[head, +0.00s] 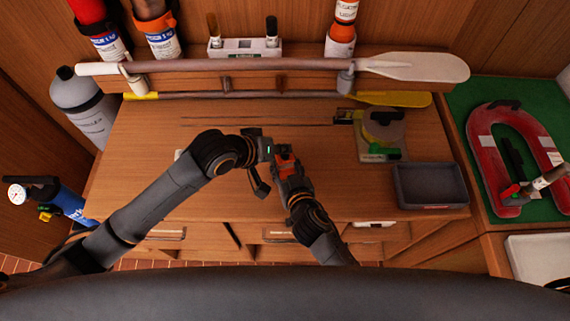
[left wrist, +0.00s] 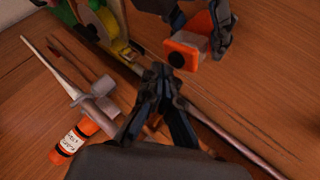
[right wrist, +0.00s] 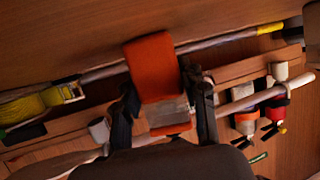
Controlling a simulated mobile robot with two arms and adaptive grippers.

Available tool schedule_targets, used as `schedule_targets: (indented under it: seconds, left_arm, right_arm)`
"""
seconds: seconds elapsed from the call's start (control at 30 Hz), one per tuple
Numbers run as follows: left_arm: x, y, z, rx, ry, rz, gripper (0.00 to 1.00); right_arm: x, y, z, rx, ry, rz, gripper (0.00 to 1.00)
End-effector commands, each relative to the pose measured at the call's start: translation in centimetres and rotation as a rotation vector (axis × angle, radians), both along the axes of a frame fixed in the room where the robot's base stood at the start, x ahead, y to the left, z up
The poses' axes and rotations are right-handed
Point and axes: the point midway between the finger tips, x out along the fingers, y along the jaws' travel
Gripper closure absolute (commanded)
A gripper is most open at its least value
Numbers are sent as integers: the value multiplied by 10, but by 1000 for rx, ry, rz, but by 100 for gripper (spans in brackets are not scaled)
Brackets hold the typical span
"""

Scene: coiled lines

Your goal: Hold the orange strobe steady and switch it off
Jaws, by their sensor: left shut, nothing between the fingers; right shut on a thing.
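The orange strobe (head: 285,163) is held up off the bench near its middle. In the left wrist view the strobe (left wrist: 187,52) shows an orange end with a dark round button. My right gripper (head: 290,176) is shut around the strobe's body; in the right wrist view its fingers (right wrist: 163,104) sit on either side of the strobe (right wrist: 153,65). My left gripper (head: 268,152) is shut and empty beside the strobe. In the left wrist view its closed fingertips (left wrist: 163,75) are close to the button; I cannot tell whether they touch it.
A grey tray (head: 430,202) stands at the bench's right, with a line reel (head: 383,128) behind it. A white-bladed paddle (head: 425,67) lies across the rack at the back. A red horseshoe buoy (head: 487,165) lies on green matting at right.

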Motion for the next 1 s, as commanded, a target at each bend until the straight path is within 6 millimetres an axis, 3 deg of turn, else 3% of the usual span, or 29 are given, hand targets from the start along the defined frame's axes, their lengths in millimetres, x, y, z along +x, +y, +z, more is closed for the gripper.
schedule_targets:
  seconds: [0.43,1.0]
  left_arm:
    - [0,0,9,-2,-2,0,100]
    - [0,-1,61,-2,-1,-1,100]
  right_arm:
    - [0,0,-1,0,1,0,93]
    - [0,0,-1,0,1,0,93]
